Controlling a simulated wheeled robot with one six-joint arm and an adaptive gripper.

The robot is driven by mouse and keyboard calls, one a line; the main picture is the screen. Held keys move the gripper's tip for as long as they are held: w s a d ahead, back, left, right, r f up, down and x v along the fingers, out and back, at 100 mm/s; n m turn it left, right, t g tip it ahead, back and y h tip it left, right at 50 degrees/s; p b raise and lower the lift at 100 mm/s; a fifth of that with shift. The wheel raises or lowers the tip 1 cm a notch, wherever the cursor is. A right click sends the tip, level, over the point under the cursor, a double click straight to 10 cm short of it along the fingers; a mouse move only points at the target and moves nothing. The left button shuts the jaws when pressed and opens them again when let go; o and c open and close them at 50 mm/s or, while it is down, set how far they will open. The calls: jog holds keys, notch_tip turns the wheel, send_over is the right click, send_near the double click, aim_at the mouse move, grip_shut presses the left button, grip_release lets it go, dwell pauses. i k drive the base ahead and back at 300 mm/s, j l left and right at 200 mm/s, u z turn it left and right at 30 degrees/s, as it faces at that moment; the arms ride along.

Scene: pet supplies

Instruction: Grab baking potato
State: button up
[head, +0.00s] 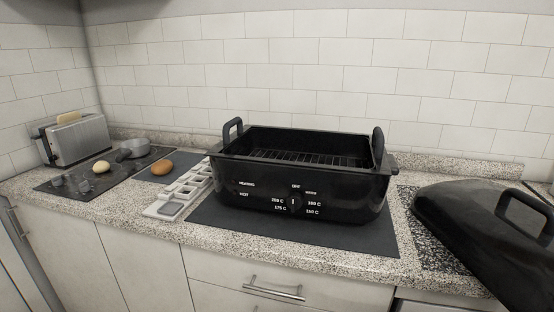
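A brown, oval potato-like item (162,168) lies on a small dark mat left of the centre. It is likely the baking potato. A paler, rounder item (101,167) lies on the dark cooktop further left. It could also be a potato, but I cannot tell. My gripper is not in view.
A large open black roaster (290,195) with a rack inside stands on a dark mat at the centre. A white compartment tray (182,188) lies between it and the brown item. A small grey pan (132,150) and a toaster (78,140) stand left. A black lid (470,235) lies right.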

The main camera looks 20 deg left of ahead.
aim_at(162, 167)
jog(key=u, duration=1.6)
jog(key=i+j+z, duration=0.1)
jog(key=z, duration=0.5)
jog(key=i+j+z, duration=0.25)
jog(key=j+z, duration=0.2)
jog(key=j, duration=0.25)
jog(key=i+j+z, duration=0.25)
jog(key=j, duration=0.2)
jog(key=i+j, duration=0.1)
jog(key=j, duration=0.65)
jog(key=i+j+z, duration=0.1)
jog(key=j, duration=0.65)
jog(key=i+j+z, duration=0.1)
jog(key=j, duration=0.65)
jog(key=i+j, duration=0.1)
jog(key=j, duration=0.65)
